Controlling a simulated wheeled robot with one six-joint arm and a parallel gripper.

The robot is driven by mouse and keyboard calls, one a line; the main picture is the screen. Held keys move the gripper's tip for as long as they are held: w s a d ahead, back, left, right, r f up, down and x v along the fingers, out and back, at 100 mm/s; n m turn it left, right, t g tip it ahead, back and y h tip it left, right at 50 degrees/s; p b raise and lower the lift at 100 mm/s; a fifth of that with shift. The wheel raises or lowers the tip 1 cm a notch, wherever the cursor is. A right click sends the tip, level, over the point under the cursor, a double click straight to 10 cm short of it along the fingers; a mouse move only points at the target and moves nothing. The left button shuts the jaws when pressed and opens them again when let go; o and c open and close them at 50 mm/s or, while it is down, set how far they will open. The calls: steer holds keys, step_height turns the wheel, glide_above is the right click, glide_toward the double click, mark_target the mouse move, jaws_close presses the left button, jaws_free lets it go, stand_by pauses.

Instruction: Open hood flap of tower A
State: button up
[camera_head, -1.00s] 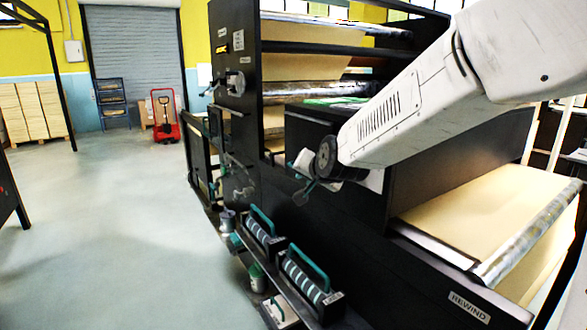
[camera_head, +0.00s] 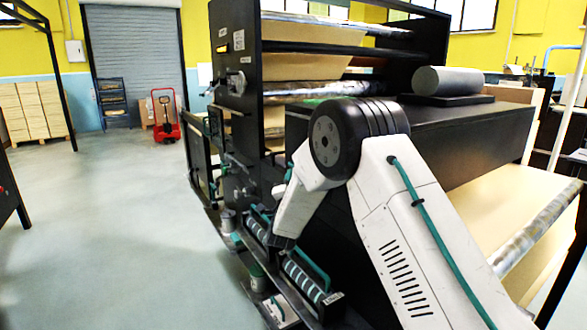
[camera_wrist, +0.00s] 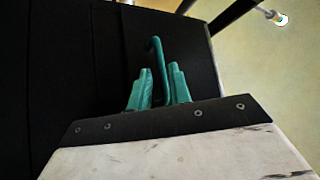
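My gripper (camera_wrist: 160,75) shows in the wrist view with two teal fingers, a gap between them. A thin teal hooked bar (camera_wrist: 155,52) shows between and beyond the fingers; I cannot tell whether they touch it. A black panel (camera_wrist: 60,80) with seams fills the left side there. In the head view my white arm bends down at the machine's near side, and its fingers are not clear. A tall black tower (camera_head: 236,125) with small labels stands at the machine's far end. No readable mark identifies tower A, and I cannot make out its hood flap.
Black units with teal handles (camera_head: 315,268) and striped rollers line the machine's lower side, close to my wrist. A grey roll (camera_head: 447,80) lies on the black top. Open floor (camera_head: 110,230) lies left; a red pallet jack (camera_head: 166,118) stands farther back.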

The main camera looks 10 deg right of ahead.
steer(key=x, duration=0.6)
jaws_close()
